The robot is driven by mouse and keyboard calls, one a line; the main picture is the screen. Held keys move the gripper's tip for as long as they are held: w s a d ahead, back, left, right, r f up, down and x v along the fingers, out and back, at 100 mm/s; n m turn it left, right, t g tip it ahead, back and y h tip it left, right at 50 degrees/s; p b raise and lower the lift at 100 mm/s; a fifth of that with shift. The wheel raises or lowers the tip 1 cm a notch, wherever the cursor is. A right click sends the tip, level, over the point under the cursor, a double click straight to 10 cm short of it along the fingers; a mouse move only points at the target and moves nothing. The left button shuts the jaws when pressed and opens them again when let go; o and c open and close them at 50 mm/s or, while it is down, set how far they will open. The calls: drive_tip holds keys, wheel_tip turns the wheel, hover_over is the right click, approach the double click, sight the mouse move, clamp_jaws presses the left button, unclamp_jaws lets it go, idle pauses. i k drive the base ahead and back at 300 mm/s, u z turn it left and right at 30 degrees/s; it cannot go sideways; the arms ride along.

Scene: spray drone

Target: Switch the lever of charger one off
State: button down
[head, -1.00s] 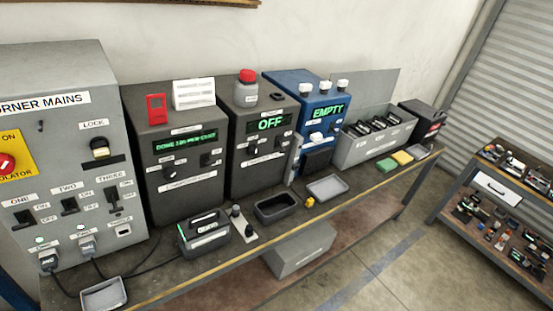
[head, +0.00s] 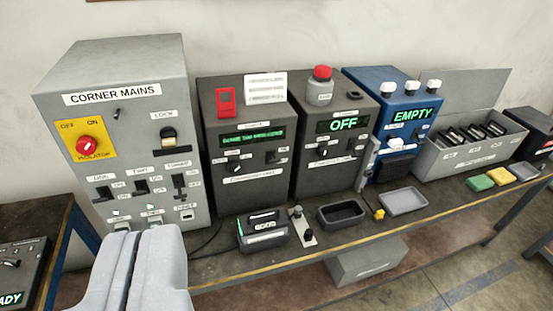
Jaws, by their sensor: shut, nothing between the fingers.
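The first dark charger box (head: 249,198) stands on the bench right of the mains cabinet, with a lit green text display (head: 247,137). Below the display are a knob (head: 233,168) and a small dark lever (head: 271,157) at the right; the lever's exact position is too small to tell. A second dark charger (head: 336,183) beside it shows OFF. My gripper (head: 143,238) is at the lower left, shut and empty, in front of the lower edge of the mains cabinet. It is left of and apart from the chargers and hides part of the bench.
The grey mains cabinet (head: 160,64) has a red isolator knob and several switches. A battery pack (head: 262,232), a post on a plate (head: 302,226) and a dark tray (head: 341,213) lie before the chargers. A blue EMPTY box (head: 408,115) stands right.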

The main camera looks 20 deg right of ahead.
sight(272, 160)
drive_tip(key=z, duration=0.05)
drive_tip(key=i, duration=1)
drive_tip(key=u, duration=0.1)
